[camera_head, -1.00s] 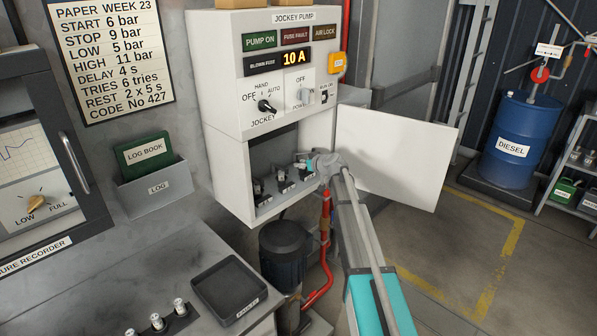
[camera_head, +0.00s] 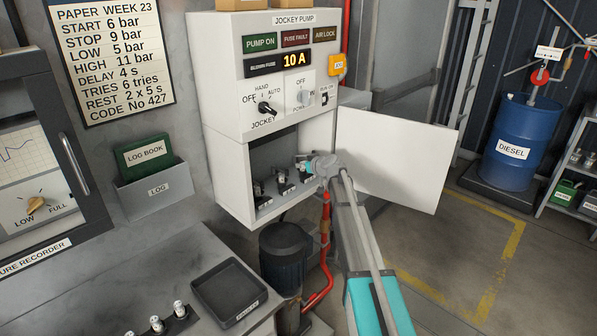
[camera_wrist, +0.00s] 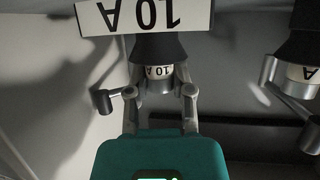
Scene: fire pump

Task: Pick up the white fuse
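Several fuses stand in a row inside the open jockey pump cabinet (camera_head: 228,170). Each looks pale-banded with dark and metal parts. My gripper (camera_head: 305,166) reaches into the cabinet at the right end of the row. In the wrist view, a fuse with a white "10 A" band (camera_wrist: 160,71) stands between the fingers of my gripper (camera_wrist: 159,85). The fingers lie at both sides of it. Whether they press on it cannot be told. A neighbouring fuse (camera_wrist: 303,72) is at the right. In the head view, my gripper partly hides the nearest fuse.
The cabinet door (camera_head: 395,160) stands open to the right, beside my arm. Several loose white fuses (camera_head: 157,323) stand in a dark holder on the bench, near an empty black tray (camera_head: 262,297). A dark motor (camera_head: 285,252) and red pipe (camera_head: 325,265) are below the cabinet.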

